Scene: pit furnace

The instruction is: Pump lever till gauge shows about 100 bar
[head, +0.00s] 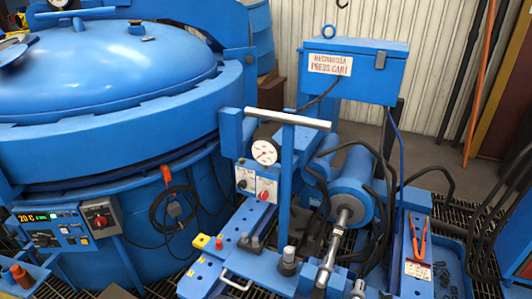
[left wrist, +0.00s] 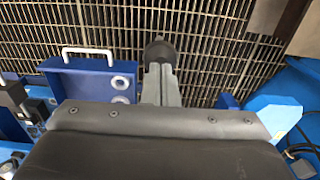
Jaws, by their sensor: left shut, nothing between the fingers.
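The round white gauge (head: 265,152) has a red needle and sits on the blue press cart in the head view; its reading is too small to tell. A blue upright post with a pale crossbar (head: 287,118) stands just right of the gauge and looks like the pump lever. It is upright, and no gripper touches it in the head view. My left gripper (left wrist: 160,85) shows only in the left wrist view, shut and empty over the floor grating. A dark round knob (left wrist: 159,50) appears just past its fingertips; contact cannot be told. My right gripper is not in view.
A large blue furnace (head: 110,80) fills the left. A blue labelled box (head: 355,70) stands behind the post. A blue cylinder (head: 350,187) with a chrome rod and black hoses lies to its right. Orange-handled pliers (head: 418,240) lie farther right. A white handle (left wrist: 88,52) is left of my gripper.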

